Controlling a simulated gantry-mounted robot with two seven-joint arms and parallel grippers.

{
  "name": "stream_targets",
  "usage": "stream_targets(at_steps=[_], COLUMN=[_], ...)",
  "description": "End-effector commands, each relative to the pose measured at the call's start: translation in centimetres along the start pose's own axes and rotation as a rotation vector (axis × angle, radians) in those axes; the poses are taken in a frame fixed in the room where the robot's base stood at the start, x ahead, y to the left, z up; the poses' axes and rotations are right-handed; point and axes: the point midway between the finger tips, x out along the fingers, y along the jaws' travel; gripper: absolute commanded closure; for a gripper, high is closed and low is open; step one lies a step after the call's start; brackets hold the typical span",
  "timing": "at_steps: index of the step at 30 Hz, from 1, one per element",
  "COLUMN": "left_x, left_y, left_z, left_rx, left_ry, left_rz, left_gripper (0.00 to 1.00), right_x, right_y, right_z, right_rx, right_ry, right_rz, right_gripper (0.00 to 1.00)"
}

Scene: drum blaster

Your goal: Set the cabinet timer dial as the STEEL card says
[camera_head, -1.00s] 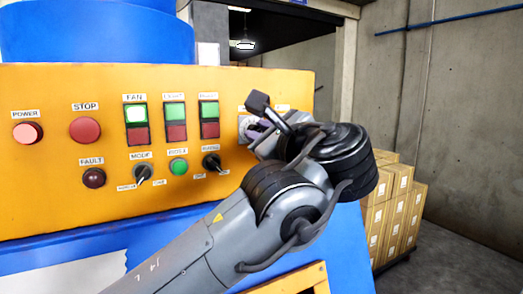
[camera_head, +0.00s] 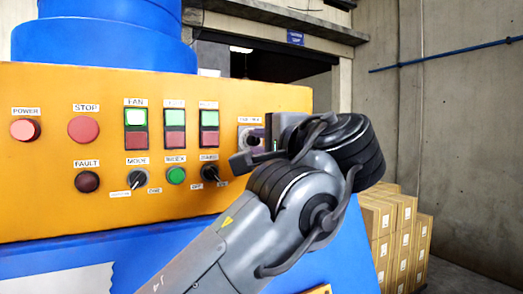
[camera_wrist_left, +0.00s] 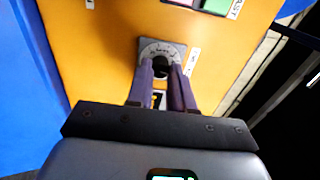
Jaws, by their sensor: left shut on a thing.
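The timer dial (camera_head: 243,133) is a pale grey scale plate with a black knob, at the right end of the orange cabinet panel. It also shows in the left wrist view, where its scale plate (camera_wrist_left: 150,47) sits above the fingertips. My left gripper (camera_head: 259,139) is at the dial, its purple-grey fingers shut on the dark knob. In the left wrist view the left gripper's fingers (camera_wrist_left: 162,70) lie on either side of the knob. The scale marks are too small to read, and the pointer is hidden. The STEEL card and my right gripper are not in view.
The orange panel (camera_head: 60,190) carries lamps, buttons, green-and-red switches and two black selector knobs. The selector (camera_head: 210,172) is just left of my left wrist. Stacked cardboard boxes (camera_head: 400,225) stand on the floor at the right. A blue drum (camera_head: 105,40) rises behind the panel.

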Motion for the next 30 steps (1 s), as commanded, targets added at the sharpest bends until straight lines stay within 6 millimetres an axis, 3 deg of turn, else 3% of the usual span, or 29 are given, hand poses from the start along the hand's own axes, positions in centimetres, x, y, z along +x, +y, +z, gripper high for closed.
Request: stream_targets(at_steps=[18,30], left_x=[-0.2,-0.1], left_y=[-0.1,-0.2], left_z=[0.0,0.0], left_rx=[-0.582,-0.853], left_ry=[-0.011,-0.016], left_rz=[-0.003,-0.003], left_gripper=[1.0,1.0], right_x=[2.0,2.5], right_y=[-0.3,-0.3], right_z=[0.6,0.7], right_rx=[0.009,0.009], right_ry=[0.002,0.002], right_rz=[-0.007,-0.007], right_gripper=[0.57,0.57])
